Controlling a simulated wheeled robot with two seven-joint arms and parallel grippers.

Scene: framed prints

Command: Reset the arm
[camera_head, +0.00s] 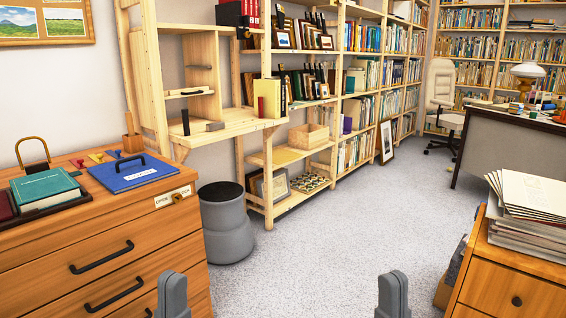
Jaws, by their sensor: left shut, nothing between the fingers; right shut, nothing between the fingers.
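My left gripper (173,295) shows at the bottom edge of the head view, in front of the wooden drawer cabinet (95,262). It is shut and empty. My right gripper (393,295) shows at the bottom edge, right of the middle, over the grey carpet. It is also shut and empty, left of the small wooden cabinet at the right. Only the ends of both grippers are in view; the arms behind them are hidden below the frame. Neither gripper visibly touches anything.
A blue folder (133,174) and a teal book (46,187) lie on the left cabinet. A grey bin (226,228) stands beside it, before wooden shelves (281,156). Papers (528,192) are stacked on the right cabinet (513,286). A desk (510,145) stands behind. The middle carpet (340,225) is clear.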

